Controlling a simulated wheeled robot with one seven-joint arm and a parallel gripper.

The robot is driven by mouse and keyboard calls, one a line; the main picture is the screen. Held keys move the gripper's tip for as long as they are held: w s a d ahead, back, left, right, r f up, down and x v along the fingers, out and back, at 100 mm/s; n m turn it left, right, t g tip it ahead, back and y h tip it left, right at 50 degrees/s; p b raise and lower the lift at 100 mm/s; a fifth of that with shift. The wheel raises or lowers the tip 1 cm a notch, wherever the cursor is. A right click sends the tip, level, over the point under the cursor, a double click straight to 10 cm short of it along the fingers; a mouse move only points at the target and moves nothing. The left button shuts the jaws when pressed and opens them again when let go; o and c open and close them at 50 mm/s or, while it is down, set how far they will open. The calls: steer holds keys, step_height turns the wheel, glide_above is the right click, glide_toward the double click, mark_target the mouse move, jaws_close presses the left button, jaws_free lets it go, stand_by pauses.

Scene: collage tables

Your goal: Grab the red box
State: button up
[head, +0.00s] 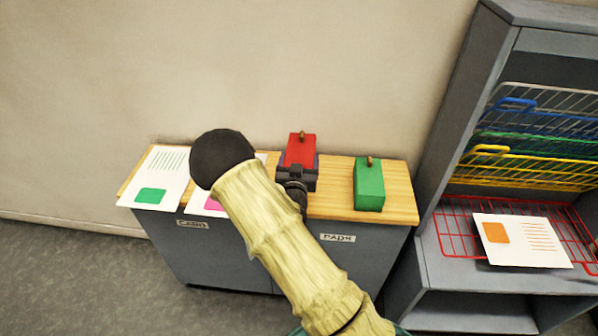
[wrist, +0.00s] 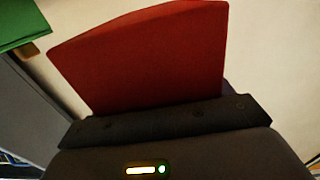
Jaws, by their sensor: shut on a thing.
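The red box (head: 301,149) has a small brass-coloured knob on top and is at the back middle of the wooden-topped cabinet in the head view. My gripper (head: 297,178) is at its near side, shut on it. In the wrist view the red box (wrist: 145,58) fills the middle, right against the dark gripper body (wrist: 165,120). The fingertips are mostly hidden, and I cannot tell whether the box touches the top. A bluish-purple edge shows beside the box, partly hidden.
A green box (head: 369,184) stands right of the red box. A sheet with a green print (head: 155,178) lies at the left; another sheet with a pink print is partly behind my arm. At right, a grey rack (head: 470,110) holds coloured wire shelves and an orange-printed sheet (head: 520,241).

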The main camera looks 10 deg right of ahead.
steer(key=shift+r, duration=0.85)
steer(key=shift+r, duration=0.1)
